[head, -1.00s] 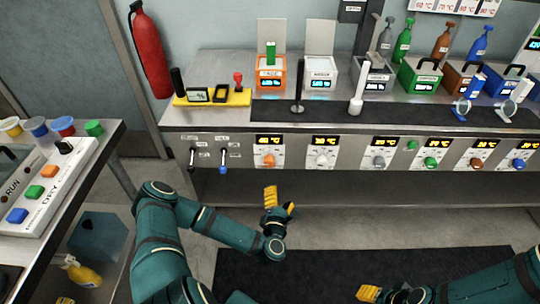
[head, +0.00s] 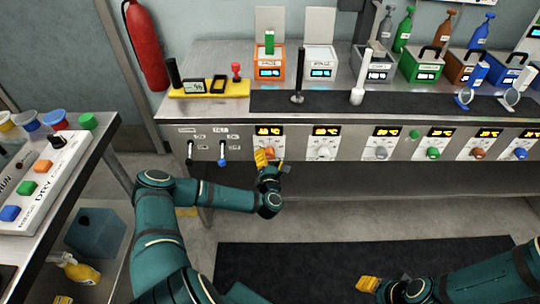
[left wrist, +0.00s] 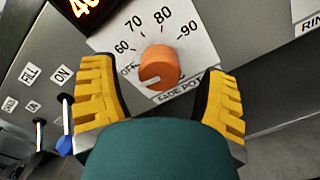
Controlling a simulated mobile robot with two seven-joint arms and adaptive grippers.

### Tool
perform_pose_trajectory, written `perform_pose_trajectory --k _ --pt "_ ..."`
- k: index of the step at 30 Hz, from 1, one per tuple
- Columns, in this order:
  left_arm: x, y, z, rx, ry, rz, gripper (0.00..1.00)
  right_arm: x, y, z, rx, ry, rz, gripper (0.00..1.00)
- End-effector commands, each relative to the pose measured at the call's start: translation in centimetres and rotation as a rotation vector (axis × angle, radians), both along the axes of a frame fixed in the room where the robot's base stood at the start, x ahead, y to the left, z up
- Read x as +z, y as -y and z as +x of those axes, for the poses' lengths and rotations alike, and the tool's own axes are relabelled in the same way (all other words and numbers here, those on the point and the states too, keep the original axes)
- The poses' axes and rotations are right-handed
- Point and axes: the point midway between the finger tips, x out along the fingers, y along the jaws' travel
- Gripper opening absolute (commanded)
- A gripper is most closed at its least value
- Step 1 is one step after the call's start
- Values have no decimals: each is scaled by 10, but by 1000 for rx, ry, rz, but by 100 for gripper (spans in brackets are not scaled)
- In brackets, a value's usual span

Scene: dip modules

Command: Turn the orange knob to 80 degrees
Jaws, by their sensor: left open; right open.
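The orange knob (left wrist: 160,66) sits on a white dial plate (left wrist: 135,38) marked OFF, 60, 70, 80 and 90, labelled FADE POT. A pale mark shows at its lower left edge, away from the 80. My left gripper (head: 270,160) is open in front of the knob on the bench's front panel. In the left wrist view its two yellow fingers stand on either side of the knob, with gaps showing; contact is not visible. My right gripper (head: 384,287) is open and empty, low at the bottom right of the head view, far from the panel.
A lit display (head: 269,131) is above the dial. A blue-tipped lever (head: 222,154) hangs left of the knob, and a white knob (head: 322,152) is to its right. Further knobs line the panel. A dark mat (head: 350,268) lies on the floor.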

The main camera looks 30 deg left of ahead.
Motion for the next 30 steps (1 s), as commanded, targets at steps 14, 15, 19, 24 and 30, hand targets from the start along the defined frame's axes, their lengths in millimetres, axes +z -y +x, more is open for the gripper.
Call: perform_pose_trajectory --k 14,15,19,24,30 --pt "0 -13 21 -1 1 0 74 -5 0 1 0 3 -1 47" --pt "0 -13 21 -1 1 0 74 -5 0 1 0 3 -1 47" --pt "0 -12 21 -1 1 0 50 -5 0 1 -1 3 0 47" --pt "0 -12 21 -1 1 0 6 -5 0 1 -1 2 0 47" --pt "0 -13 21 -1 0 2 6 -5 0 1 -1 2 0 47"
